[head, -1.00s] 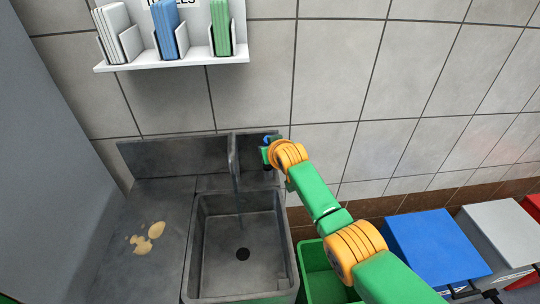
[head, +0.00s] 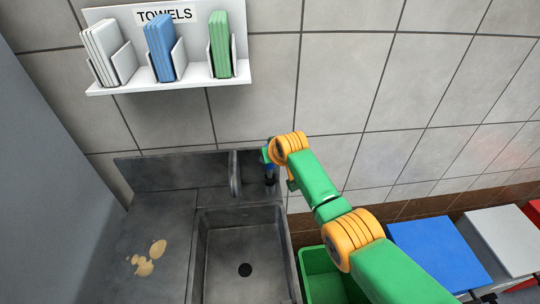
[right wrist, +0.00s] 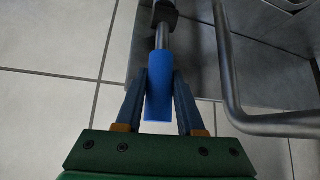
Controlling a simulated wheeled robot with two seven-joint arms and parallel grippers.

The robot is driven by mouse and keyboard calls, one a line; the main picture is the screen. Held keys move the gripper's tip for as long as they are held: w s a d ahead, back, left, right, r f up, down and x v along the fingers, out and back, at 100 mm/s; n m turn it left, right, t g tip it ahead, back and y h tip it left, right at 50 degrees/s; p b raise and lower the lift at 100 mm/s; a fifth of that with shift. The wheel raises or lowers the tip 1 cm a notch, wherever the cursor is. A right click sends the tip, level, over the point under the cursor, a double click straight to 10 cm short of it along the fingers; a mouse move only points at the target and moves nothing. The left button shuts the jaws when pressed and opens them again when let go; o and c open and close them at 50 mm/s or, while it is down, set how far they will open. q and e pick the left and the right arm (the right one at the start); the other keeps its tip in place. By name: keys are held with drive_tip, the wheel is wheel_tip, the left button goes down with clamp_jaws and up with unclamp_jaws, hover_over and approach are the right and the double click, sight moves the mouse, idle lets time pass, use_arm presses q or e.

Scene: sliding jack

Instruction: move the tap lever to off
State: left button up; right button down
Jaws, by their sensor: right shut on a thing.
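The tap lever (right wrist: 159,100) has a blue handle on a grey metal stem that runs up to a dark fitting. My right gripper (right wrist: 160,75) is shut on the blue handle, one finger on each side. The tap spout (head: 235,175) stands to the left of the lever, over the sink (head: 205,245). No stream shows below the spout. It also shows as a bent grey pipe in the right wrist view (right wrist: 229,75). My left gripper is not in view.
A towel shelf (head: 190,83) with white, blue and green towels is on the tiled wall above. The counter left of the sink has tan stains (head: 145,262). A green bin (head: 325,280), a blue bin (head: 440,250) and a grey bin (head: 500,235) stand to the right.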

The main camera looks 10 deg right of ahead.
drive_tip(key=c, duration=0.7)
unclamp_jaws()
drive_tip(key=shift+o, duration=0.9)
drive_tip(key=shift+w+f, duration=0.15)
drive_tip(key=shift+w, duration=0.1)
drive_tip(key=shift+s+r+p, duration=0.35)
drive_tip(key=shift+s+r, duration=0.05)
drive_tip(key=shift+r, duration=0.15)
drive_tip(key=v, duration=0.5)
drive_tip(key=shift+s+d+r, duration=0.15)
drive_tip(key=shift+s+r, duration=0.1)
drive_tip(key=shift+s, duration=0.05)
